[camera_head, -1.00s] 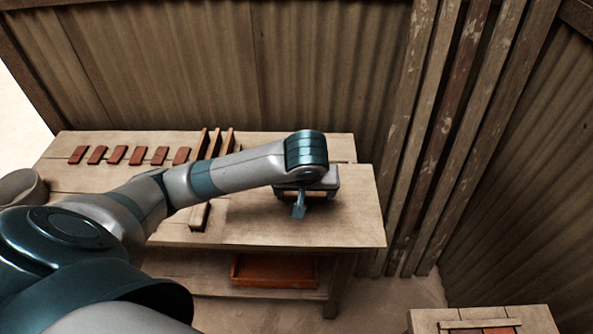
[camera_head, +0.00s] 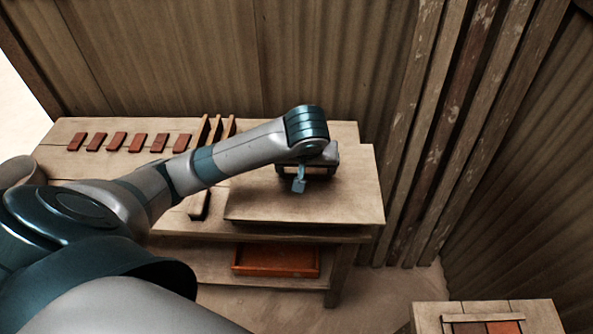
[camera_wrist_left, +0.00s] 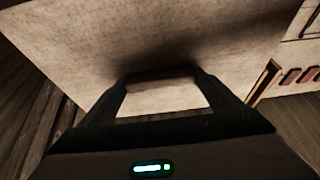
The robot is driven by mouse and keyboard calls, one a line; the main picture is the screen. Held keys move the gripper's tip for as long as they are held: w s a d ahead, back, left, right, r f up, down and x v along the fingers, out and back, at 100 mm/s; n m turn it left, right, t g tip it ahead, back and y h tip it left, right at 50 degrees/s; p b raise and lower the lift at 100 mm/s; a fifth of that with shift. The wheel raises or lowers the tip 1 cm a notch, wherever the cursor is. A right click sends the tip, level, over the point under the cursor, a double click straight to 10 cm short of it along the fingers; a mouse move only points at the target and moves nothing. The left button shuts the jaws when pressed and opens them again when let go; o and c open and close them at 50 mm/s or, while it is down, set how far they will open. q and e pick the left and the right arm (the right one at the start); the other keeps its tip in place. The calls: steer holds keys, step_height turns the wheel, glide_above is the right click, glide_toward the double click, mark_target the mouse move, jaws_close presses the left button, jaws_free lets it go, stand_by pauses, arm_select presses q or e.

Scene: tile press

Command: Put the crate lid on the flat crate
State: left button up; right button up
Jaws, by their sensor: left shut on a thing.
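The crate lid (camera_head: 330,200) looks like a wide, flat, pale wooden board at the right end of the workbench. Its front and left edges stand out above the bench top, and it looks roughly level. My left gripper (camera_head: 299,172) is above the lid, shut on a wooden bar on it; the bar (camera_wrist_left: 162,84) shows between the fingers in the left wrist view. What looks like the flat crate (camera_head: 484,317) is at the bottom right, with reddish pieces inside; the picture edge cuts it off. My right gripper is not in view.
Several red tiles (camera_head: 117,141) lie in a row at the bench's back left. Wooden strips (camera_head: 214,133) stand beside the lid's left side. An orange tray (camera_head: 275,260) is on the lower shelf. Posts (camera_head: 440,130) and corrugated walls close off the back and right. Floor shows between bench and crate.

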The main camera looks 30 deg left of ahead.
arm_select(q)
steer(key=shift+w+a+f+b, duration=0.85)
steer(key=shift+a+f, duration=0.15)
steer(key=shift+f, duration=0.1)
steer(key=w+a+f, duration=0.1)
steer(key=w+a+f+p, duration=0.1)
steer(key=w+a, duration=0.1)
steer(key=w+a+f+p, duration=0.1)
steer(key=shift+w+a, duration=0.2)
steer(key=shift+a, duration=0.2)
steer(key=shift+w+a+f, duration=0.15)
steer(key=shift+w+f, duration=0.05)
steer(key=shift+f, duration=0.1)
steer(key=shift+f+p, duration=1.1)
steer(key=shift+f, duration=0.8)
steer(key=shift+f, duration=0.1)
